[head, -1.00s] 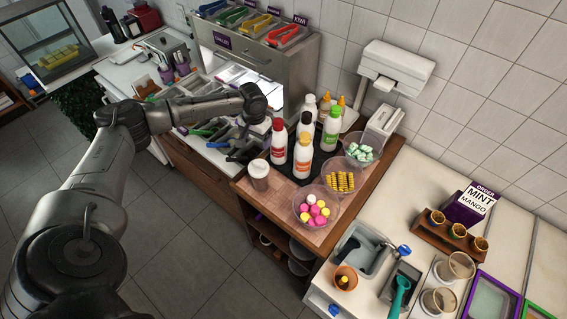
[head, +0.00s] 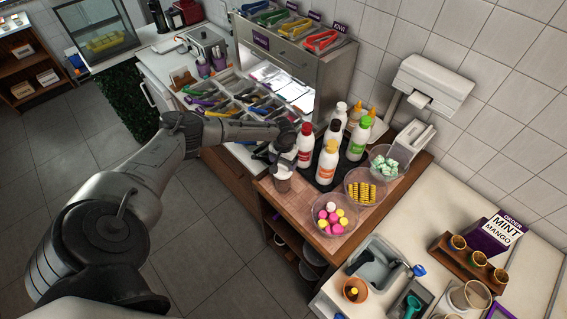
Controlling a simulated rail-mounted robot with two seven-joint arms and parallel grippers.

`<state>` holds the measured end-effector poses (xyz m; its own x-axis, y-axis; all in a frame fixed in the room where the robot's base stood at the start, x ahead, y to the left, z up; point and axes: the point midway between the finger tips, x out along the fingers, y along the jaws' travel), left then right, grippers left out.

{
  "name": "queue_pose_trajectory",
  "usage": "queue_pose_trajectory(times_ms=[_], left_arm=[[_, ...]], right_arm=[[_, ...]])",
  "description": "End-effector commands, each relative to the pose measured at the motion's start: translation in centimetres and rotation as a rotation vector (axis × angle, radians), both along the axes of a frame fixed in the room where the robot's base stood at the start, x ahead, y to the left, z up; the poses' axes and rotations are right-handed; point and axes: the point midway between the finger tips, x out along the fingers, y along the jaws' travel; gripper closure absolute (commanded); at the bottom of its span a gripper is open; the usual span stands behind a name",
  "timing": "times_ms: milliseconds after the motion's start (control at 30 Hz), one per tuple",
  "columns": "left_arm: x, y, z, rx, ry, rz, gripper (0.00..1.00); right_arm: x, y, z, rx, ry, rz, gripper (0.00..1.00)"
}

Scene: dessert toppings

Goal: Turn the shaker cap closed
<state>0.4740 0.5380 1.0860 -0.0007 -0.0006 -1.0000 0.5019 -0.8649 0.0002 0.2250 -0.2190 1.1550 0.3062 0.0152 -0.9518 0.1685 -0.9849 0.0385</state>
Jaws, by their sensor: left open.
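The shaker (head: 282,184) is a small brownish cup standing at the left front corner of the wooden counter, beside the bottles. My left gripper (head: 283,168) comes in from the left and points down over the shaker's top. It is open, with its fingers at the cap's height. The cap is mostly hidden by the gripper, so I cannot tell how it is turned or whether the fingers touch it. My right gripper is not in view.
Several sauce bottles (head: 326,162) stand on a dark mat close to the gripper's right. Bowls of pink and yellow balls (head: 334,216), yellow pieces (head: 362,192) and mint cubes (head: 385,166) are nearby. Utensil trays (head: 245,98) lie behind my arm.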

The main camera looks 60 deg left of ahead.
Motion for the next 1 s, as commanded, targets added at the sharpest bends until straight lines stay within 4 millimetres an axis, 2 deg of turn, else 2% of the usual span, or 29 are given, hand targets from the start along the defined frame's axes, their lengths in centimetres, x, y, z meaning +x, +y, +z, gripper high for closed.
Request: queue_pose_trajectory(times_ms=[200, 567, 1000], left_arm=[[0.0, 0.0, -1.5, 0.000, 0.000, 0.000, 0.19], [0.0, 0.0, -1.8, 0.001, -0.001, 0.000, 0.19], [0.0, 0.0, -1.8, 0.001, -0.001, 0.000, 0.59]], right_arm=[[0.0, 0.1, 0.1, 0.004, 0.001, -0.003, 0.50], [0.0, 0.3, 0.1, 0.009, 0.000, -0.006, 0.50], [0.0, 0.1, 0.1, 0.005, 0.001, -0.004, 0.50]])
